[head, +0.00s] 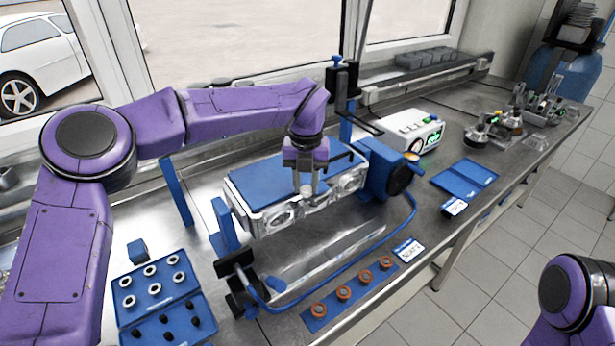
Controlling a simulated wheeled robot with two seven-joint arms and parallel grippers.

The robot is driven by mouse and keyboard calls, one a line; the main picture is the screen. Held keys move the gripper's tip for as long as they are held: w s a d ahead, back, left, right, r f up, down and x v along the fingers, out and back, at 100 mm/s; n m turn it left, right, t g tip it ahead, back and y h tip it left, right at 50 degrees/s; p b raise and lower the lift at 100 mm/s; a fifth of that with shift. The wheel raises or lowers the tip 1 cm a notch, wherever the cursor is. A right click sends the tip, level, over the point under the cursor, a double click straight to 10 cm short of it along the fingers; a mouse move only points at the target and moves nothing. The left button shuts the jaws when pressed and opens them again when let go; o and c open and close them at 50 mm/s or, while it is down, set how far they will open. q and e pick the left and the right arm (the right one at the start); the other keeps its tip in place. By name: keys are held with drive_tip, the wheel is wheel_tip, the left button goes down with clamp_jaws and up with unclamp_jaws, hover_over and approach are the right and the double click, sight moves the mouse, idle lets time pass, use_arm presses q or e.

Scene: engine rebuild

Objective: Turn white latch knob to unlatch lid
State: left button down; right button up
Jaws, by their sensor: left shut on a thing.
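My left gripper (307,183) reaches down over the lid's front right part. It is shut on a small white knob (307,192), seen just below the fingers. The fingers hide most of the knob, so I cannot tell how far it is turned. The lid looks flat on the box. My right gripper is out of view; only a part of my right arm shows at the lower right.
A blue case of rings and dark plugs (158,298) lies at the front left. A blue strip with several copper-coloured rings (344,293) lies along the front edge. A blue hose (412,222) curves beside the fixture. A white device (408,131) stands behind right.

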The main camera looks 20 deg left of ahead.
sight(304, 188)
use_arm(q)
drive_tip(key=shift+m, duration=0.6)
drive_tip(key=shift+p, duration=0.3)
drive_tip(key=c, duration=0.9)
unclamp_jaws()
drive_tip(key=shift+a, duration=0.1)
drive_tip(key=shift+c, duration=0.2)
drive_tip(key=shift+o, duration=0.6)
drive_tip(key=shift+a, duration=0.1)
wheel_tip(304, 188, up, 11)
drive_tip(key=b, duration=0.1)
drive_tip(key=shift+f+b, duration=0.2)
drive_tip(key=shift+b, duration=0.2)
